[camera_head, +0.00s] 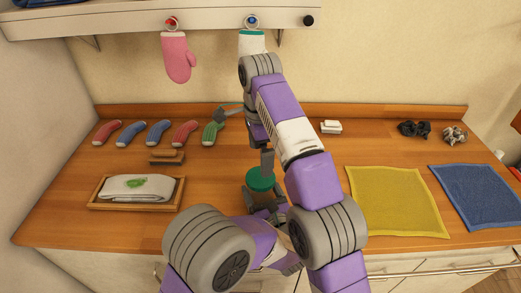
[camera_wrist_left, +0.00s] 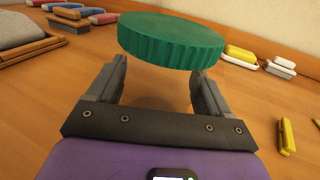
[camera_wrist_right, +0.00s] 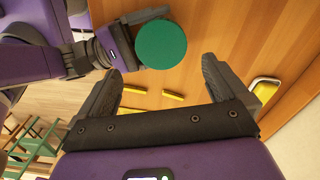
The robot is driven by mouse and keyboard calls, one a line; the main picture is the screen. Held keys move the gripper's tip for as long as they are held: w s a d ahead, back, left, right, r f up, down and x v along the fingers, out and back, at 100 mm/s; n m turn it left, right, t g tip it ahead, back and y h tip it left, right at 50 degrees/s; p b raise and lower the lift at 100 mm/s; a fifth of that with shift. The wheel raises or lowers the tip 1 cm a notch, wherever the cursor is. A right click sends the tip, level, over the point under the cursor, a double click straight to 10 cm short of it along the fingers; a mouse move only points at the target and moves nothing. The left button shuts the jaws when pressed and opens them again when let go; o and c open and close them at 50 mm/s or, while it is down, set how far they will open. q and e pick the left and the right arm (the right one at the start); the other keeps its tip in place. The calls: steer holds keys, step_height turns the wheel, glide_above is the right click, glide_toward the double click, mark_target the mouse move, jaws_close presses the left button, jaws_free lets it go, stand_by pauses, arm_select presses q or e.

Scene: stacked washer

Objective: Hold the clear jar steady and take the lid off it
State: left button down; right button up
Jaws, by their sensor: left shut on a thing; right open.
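The jar body is see-through and hard to make out beneath the lid. My left gripper (camera_wrist_left: 158,85) is shut on the jar, with a finger on each side just below the lid. My right gripper (camera_wrist_right: 163,82) is open and empty. It hangs above the lid, apart from it, with its arm arching over in the head view.
A wooden tray (camera_head: 99,205) with a folded cloth lies left. A brush (camera_head: 166,157) and several sock-shaped items lie behind it. A yellow cloth (camera_head: 397,202) and a blue cloth (camera_head: 482,195) lie right. A pink mitt (camera_head: 178,57) hangs from the shelf (camera_head: 150,20).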

mark_target(260, 177)
steer(key=m, duration=0.6)
steer(key=shift+r, duration=0.1)
steer(key=m, duration=0.6)
steer(key=shift+f, duration=3.9)
